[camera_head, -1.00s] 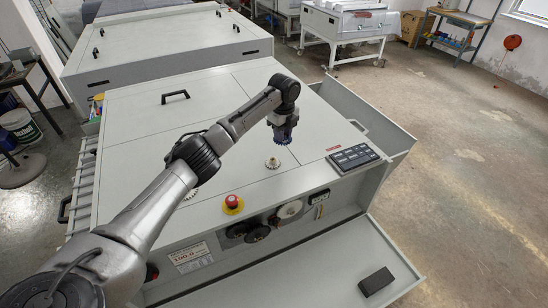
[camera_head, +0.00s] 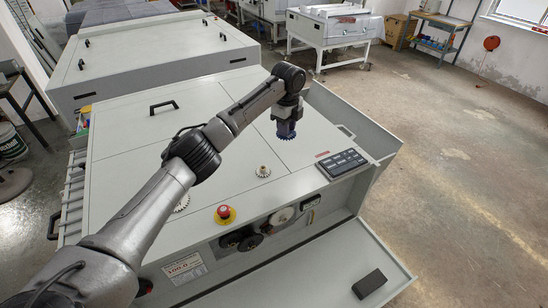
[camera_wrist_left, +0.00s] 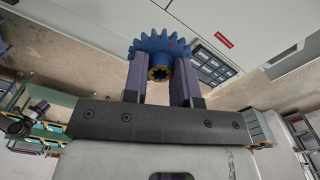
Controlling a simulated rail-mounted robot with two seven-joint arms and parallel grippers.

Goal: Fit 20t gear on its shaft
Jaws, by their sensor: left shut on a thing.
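A blue toothed gear (camera_head: 286,138) with a brass-coloured splined hub hangs from my left gripper (camera_head: 286,123), above the grey machine top. In the left wrist view the gear (camera_wrist_left: 160,44) is at the tips of the purple fingers of my left gripper (camera_wrist_left: 160,78), which are shut on it. A small pale metal gear or shaft fitting (camera_head: 263,171) stands on the machine top, below and left of the held gear and apart from it. Another toothed wheel (camera_head: 182,203) lies flat on the top, partly hidden by my left arm. My right gripper is not in view.
A black keypad (camera_head: 343,163) is on the right of the machine top. A red stop button (camera_head: 224,214) and black knobs (camera_head: 249,242) are at the front. A black handle (camera_head: 164,107) rises at the back left. A black block (camera_head: 369,284) lies on the front ledge.

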